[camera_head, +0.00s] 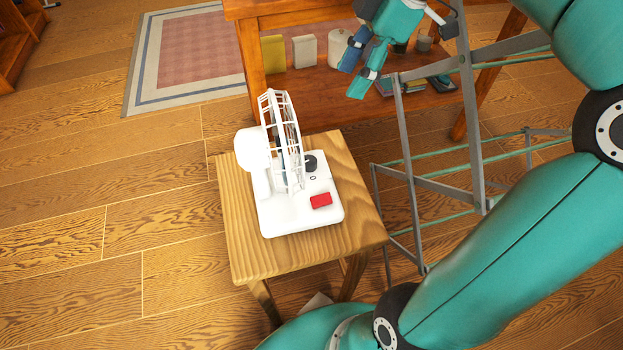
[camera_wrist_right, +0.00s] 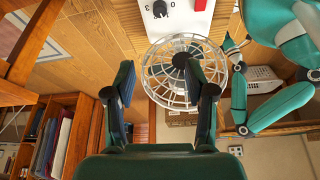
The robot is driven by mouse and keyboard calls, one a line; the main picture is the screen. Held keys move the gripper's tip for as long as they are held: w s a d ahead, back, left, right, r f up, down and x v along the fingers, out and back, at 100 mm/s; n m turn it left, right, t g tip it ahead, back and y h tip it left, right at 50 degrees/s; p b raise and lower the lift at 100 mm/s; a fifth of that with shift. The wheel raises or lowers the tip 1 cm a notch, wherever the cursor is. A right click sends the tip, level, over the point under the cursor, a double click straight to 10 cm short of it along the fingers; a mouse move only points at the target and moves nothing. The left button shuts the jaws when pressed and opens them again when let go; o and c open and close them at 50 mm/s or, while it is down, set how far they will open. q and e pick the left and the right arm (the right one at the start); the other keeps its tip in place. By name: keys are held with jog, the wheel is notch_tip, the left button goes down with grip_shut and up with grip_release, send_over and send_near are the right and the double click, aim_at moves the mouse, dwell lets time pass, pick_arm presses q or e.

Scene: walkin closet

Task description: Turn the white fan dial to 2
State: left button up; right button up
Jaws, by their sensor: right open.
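The white fan (camera_head: 300,215) stands upright on a small wooden stool. Its round wire cage (camera_head: 283,140) rises from the base, and a dark dial (camera_head: 310,162) sits beside the cage, behind a red button (camera_head: 320,201). In the right wrist view the cage (camera_wrist_right: 183,72) shows beyond my fingers, with the dial (camera_wrist_right: 160,8) at the top edge and numerals around it. I cannot tell the dial's setting. My right gripper (camera_head: 357,75) is open and empty, behind and to the right of the fan, apart from it. My left gripper is not in view.
The wooden stool (camera_head: 240,245) has a little bare top around the fan. A grey metal rack (camera_head: 410,170) stands close on its right. A wooden shelf unit (camera_head: 330,85) with several items is behind. A rug (camera_head: 190,50) lies at the back left. The left floor is clear.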

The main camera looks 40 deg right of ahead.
jog(key=b, duration=0.2)
send_near(311, 160)
jog(key=b+x, duration=0.7)
jog(key=x, duration=0.2)
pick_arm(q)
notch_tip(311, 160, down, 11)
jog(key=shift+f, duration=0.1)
pick_arm(e)
jog(key=shift+c, duration=0.2)
grip_shut()
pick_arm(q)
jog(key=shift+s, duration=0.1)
